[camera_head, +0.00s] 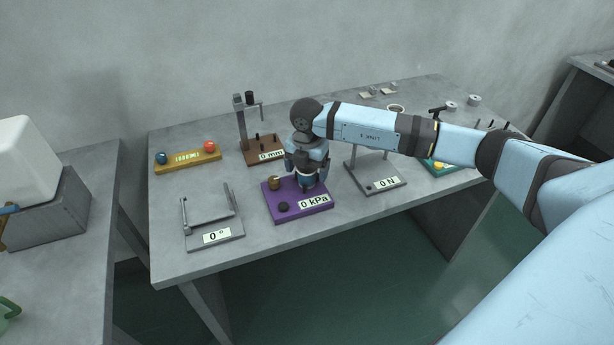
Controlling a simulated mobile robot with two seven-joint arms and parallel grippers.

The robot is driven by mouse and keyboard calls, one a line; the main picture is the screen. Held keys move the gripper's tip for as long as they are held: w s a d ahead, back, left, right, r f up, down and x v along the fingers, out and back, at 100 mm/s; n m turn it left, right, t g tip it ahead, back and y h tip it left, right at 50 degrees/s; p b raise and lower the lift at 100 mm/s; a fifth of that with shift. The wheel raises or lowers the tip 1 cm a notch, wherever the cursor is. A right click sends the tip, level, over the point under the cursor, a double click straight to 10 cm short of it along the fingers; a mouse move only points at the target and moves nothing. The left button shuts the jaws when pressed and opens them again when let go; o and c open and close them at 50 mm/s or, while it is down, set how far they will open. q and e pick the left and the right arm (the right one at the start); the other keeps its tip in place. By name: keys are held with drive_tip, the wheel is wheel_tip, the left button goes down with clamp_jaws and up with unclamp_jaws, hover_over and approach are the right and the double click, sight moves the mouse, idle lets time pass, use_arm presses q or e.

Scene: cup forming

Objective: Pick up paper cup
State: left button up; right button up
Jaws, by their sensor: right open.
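I cannot make out a paper cup for sure. A pale round rim (397,108) shows just behind my right arm on the grey table (195,185), mostly hidden by the arm. It may be a cup's top, but I cannot tell. My right gripper (310,186) points down over the purple 0 kPa device (288,212), near the table's front edge. It is open. Its fingers are small and dark here, and whether anything stands between them is hidden. My left gripper is out of view.
The 0 ° device (225,230) stands front left, a yellow level (188,162) and the 0 mm stand (243,125) behind it. The 0 N device (376,184) is right of the purple one. A white block (35,155) sits far left.

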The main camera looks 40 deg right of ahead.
drive_tip(key=c, duration=1)
drive_tip(key=shift+r, duration=0.1)
